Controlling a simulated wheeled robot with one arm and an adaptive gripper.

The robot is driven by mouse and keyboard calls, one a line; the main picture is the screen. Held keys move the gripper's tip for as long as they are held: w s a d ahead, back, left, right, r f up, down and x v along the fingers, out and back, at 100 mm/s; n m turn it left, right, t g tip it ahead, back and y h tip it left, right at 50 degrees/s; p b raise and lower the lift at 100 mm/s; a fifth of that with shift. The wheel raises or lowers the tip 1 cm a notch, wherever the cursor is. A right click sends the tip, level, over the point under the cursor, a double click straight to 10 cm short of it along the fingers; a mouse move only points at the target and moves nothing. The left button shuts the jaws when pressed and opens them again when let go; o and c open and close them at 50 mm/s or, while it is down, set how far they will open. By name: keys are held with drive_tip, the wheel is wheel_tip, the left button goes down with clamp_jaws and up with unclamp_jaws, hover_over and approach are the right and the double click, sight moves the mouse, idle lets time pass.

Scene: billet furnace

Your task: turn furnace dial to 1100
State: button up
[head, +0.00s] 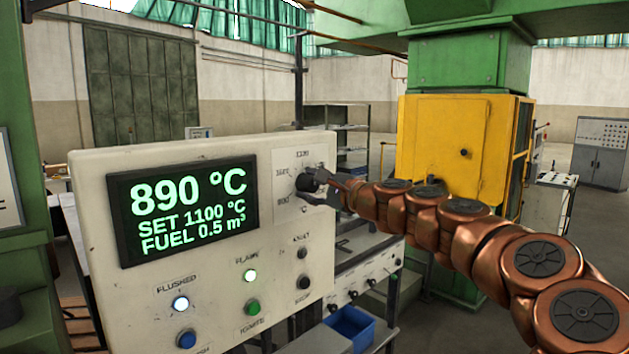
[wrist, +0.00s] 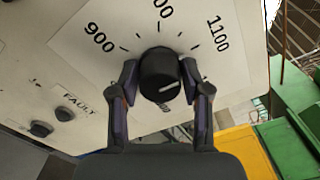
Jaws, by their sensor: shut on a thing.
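The black furnace dial (wrist: 159,72) sits on a pale scale plate (wrist: 90,25) marked 900 and 1100, with a middle number partly cut off. My gripper (wrist: 160,82) has one finger on each side of the dial and is shut on it. A short white mark shows on the dial's face, toward the lower right in the wrist view. In the head view, my gripper (head: 320,187) is at the dial (head: 306,181), partly hiding it. The display (head: 185,209) reads 890 °C, SET 1100 °C, FUEL 0.5 m³.
Below the display are a lit FLUSHED lamp (head: 180,303), a lit FLAME lamp (head: 250,275), a blue button (head: 186,338) and a green button (head: 252,307). Two black controls (head: 303,268) sit below the dial. A yellow cabinet (head: 455,150) stands behind my arm.

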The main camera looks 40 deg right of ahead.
idle(0.4)
drive_tip(key=o, duration=1.2)
drive_tip(key=shift+c, duration=0.2)
drive_tip(key=shift+s, duration=0.1)
drive_tip(key=shift+s+d, duration=0.1)
drive_tip(key=shift+s, duration=0.15)
drive_tip(key=s+d, duration=0.1)
drive_tip(key=s, duration=1)
drive_tip(key=shift+d, duration=0.25)
drive_tip(key=shift+a, duration=0.1)
